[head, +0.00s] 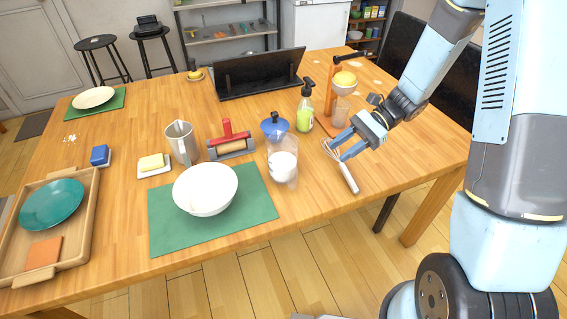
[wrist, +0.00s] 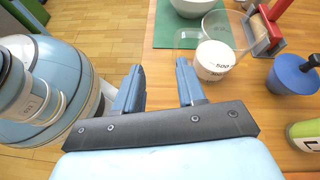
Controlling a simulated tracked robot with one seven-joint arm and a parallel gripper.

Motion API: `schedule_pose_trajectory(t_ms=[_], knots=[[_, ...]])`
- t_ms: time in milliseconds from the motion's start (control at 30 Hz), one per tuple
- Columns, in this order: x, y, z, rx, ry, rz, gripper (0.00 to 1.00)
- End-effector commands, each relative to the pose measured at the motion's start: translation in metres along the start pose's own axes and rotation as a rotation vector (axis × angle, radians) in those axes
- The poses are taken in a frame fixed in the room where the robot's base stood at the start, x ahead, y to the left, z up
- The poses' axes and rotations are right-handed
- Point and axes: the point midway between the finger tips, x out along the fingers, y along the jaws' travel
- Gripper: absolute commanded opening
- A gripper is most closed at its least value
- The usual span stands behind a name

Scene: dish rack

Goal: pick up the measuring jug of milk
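The measuring jug of milk (head: 283,166) is clear, with white milk in its lower part. It stands upright on the table by the right edge of the green mat (head: 165,240). In the wrist view the jug (wrist: 216,60) is ahead and right of the fingers, its handle toward the left and printed marks on its side. My gripper (head: 338,151) is open and empty, right of the jug and apart from it, above the whisk (head: 348,177).
A white bowl (head: 205,190) stands on the mat left of the jug. A blue pot-like item with a dark knob (head: 274,127) is just behind the jug. A green bottle (head: 305,115) and an orange stand (head: 331,85) are behind my gripper. The table's front edge is near the jug.

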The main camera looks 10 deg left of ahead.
Motion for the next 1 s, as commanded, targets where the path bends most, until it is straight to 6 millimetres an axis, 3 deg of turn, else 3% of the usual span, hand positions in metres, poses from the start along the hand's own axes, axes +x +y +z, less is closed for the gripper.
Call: schedule_pose_trajectory(t_ms=[100, 367, 567, 800, 1000], knots=[[0.016, -0.007, -0.021, 0.076, -0.072, -0.026, 0.4], [0.034, -0.015, -0.046, 0.169, -0.155, -0.062, 0.4], [0.051, -0.017, -0.046, 0.18, -0.166, -0.065, 0.4], [0.091, -0.02, -0.039, 0.179, -0.166, -0.064, 0.4], [0.115, -0.022, -0.036, 0.179, -0.164, -0.067, 0.4]])
